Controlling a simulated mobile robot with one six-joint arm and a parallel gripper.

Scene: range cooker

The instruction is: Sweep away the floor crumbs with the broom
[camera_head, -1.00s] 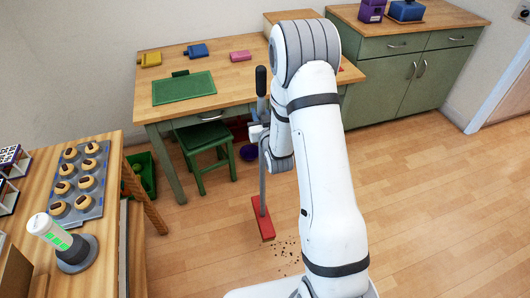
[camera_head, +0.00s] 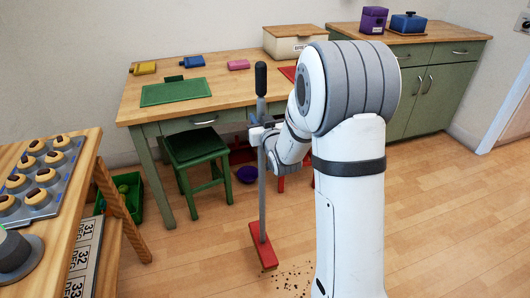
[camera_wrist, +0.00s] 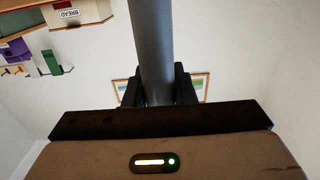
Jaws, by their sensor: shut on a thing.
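The broom (camera_head: 262,190) stands nearly upright in the head view, with a black grip at its top, a grey shaft and a red head (camera_head: 262,246) at or just above the floor. My gripper (camera_head: 262,134) is shut on the shaft, about halfway up. In the wrist view the grey shaft (camera_wrist: 152,50) passes between the dark fingers. The floor crumbs (camera_head: 292,277) lie scattered just right of and in front of the broom head. My arm may hide some of them.
A wooden table (camera_head: 235,85) with a green mat (camera_head: 175,92) stands behind the broom, a green stool (camera_head: 196,150) under it. A counter with a cookie tray (camera_head: 62,178) is at left. Open floor (camera_head: 440,210) lies at right.

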